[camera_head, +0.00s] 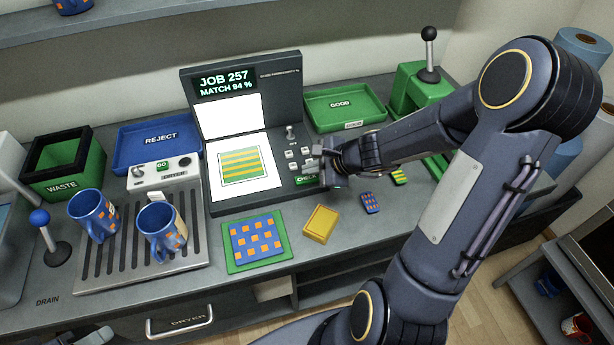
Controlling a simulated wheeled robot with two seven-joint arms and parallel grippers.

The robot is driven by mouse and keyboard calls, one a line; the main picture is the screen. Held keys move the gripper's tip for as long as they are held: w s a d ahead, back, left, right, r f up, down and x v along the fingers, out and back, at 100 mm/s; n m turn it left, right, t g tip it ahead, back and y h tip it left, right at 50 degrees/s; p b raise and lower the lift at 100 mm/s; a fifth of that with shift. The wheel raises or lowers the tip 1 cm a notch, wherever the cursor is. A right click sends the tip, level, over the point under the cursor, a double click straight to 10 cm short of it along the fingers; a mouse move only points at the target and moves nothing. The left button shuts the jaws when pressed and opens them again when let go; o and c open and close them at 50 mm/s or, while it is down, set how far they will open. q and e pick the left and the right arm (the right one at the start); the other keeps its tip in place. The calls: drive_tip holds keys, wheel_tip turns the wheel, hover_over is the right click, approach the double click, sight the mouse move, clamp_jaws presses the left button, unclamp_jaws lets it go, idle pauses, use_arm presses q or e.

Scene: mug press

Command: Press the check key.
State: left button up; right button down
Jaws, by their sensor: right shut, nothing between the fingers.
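The green check key (305,180) is on the right side of the grey inspection machine (240,75), at the bottom of its key panel. Its label is partly covered by my right gripper. My right gripper (316,163) is shut and empty, just above and beside the check key, over the right edge of the panel. I cannot tell whether its tips touch anything. The machine's display (225,82) reads JOB 257, MATCH 94 %. A green and yellow striped sample (240,164) lies on the lit white plate.
Small pale keys (291,155) and a toggle switch (291,133) sit close to my right gripper. A green GOOD tray (345,107) is behind it. A yellow block (320,224) and a blue patterned piece (370,203) lie in front. Two blue mugs (161,229) stand on the left rack.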

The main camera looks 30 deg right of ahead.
sight(311, 180)
wheel_tip(311, 180, up, 5)
drive_tip(key=p, duration=0.4)
drive_tip(key=shift+f, duration=0.1)
idle(0.6)
